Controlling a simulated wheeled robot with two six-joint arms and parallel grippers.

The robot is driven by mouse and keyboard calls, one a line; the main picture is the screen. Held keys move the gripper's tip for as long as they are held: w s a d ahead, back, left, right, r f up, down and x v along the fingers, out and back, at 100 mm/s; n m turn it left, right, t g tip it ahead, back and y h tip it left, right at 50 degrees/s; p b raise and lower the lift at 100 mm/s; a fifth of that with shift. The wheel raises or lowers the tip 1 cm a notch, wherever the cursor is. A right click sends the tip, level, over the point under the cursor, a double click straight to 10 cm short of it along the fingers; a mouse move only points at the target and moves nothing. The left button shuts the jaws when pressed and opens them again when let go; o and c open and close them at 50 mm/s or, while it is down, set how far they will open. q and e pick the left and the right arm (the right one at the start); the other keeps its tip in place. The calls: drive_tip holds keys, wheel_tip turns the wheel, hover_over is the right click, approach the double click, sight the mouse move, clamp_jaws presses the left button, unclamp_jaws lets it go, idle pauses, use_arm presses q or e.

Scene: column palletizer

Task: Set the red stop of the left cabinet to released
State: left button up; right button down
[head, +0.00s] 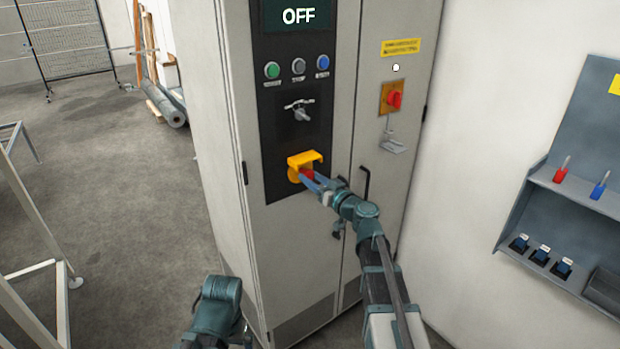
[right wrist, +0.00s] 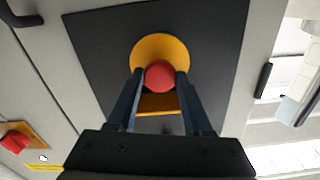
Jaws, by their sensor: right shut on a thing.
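The red stop (head: 306,174) is a round red button on a yellow base under a yellow shroud (head: 305,158), low on the dark panel of the grey cabinet (head: 300,230). My right gripper (head: 313,181) is at the button, its fingers shut on it. In the right wrist view the red stop (right wrist: 159,76) sits between the two fingertips (right wrist: 160,82), in front of the yellow disc (right wrist: 147,48). Whether the button is pushed in or out I cannot tell. My left arm (head: 218,305) shows at the bottom, but its fingers are not visible.
A red rotary switch (head: 394,99) is on the right door, above a black door handle (head: 365,184). A tool rack (head: 570,190) hangs at right.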

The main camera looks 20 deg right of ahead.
drive_tip(key=shift+c, duration=1.5)
unclamp_jaws()
drive_tip(key=shift+s, duration=0.1)
drive_tip(key=v, duration=1.4)
drive_tip(key=x, duration=1.4)
